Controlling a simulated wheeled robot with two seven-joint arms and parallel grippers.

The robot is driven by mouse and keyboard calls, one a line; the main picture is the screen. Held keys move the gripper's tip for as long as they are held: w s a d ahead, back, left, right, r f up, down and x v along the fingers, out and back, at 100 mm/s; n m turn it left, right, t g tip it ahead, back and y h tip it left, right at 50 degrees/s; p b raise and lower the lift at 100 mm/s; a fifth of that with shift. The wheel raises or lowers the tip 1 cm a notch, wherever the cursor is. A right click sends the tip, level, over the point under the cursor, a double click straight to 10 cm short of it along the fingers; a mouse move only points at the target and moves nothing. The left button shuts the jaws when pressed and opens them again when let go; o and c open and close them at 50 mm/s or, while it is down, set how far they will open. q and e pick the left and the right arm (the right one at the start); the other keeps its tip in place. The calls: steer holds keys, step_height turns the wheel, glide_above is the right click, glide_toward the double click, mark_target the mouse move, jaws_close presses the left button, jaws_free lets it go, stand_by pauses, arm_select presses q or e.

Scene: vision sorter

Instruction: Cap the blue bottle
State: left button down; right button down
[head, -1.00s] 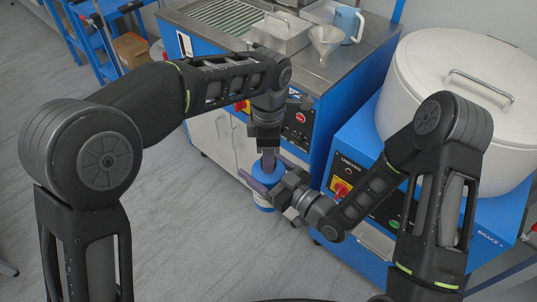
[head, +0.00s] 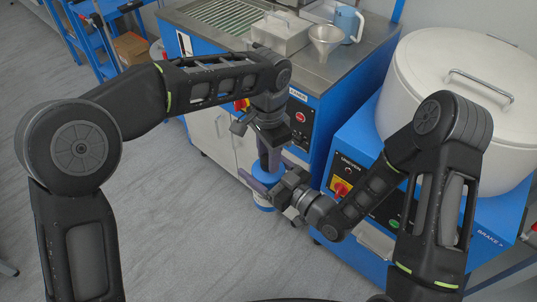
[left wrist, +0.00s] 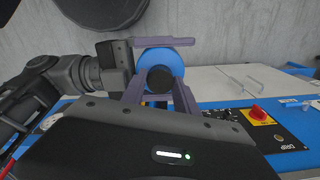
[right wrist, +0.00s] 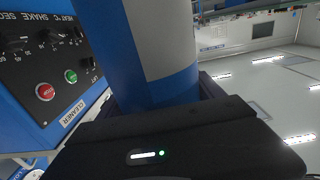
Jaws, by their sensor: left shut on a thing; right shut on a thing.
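The blue bottle (head: 263,200), blue with a pale band, is held off the floor in front of the blue machine. My right gripper (head: 264,186) is shut around its side. The bottle fills the upper middle of the right wrist view (right wrist: 155,50). My left gripper (head: 269,163) points down over the bottle's top. In the left wrist view, a round black cap (left wrist: 160,80) sits between my left fingers, in line with the bottle's blue top (left wrist: 165,58). I cannot tell whether the cap touches or is seated on the bottle. The cap is hidden in the head view.
A blue machine with a steel top (head: 330,72) stands behind the grippers, carrying a metal box (head: 281,35), a funnel (head: 325,38) and a blue jug (head: 347,22). A large white lidded drum (head: 470,110) is at the right. The floor at the left is open.

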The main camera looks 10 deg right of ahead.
arm_select(q)
steer(key=m, duration=1.3)
steer(key=shift+m, duration=0.3)
steer(key=c, duration=0.9)
jaws_free()
steer(key=shift+o, duration=0.2)
steer(key=shift+r, duration=3.7)
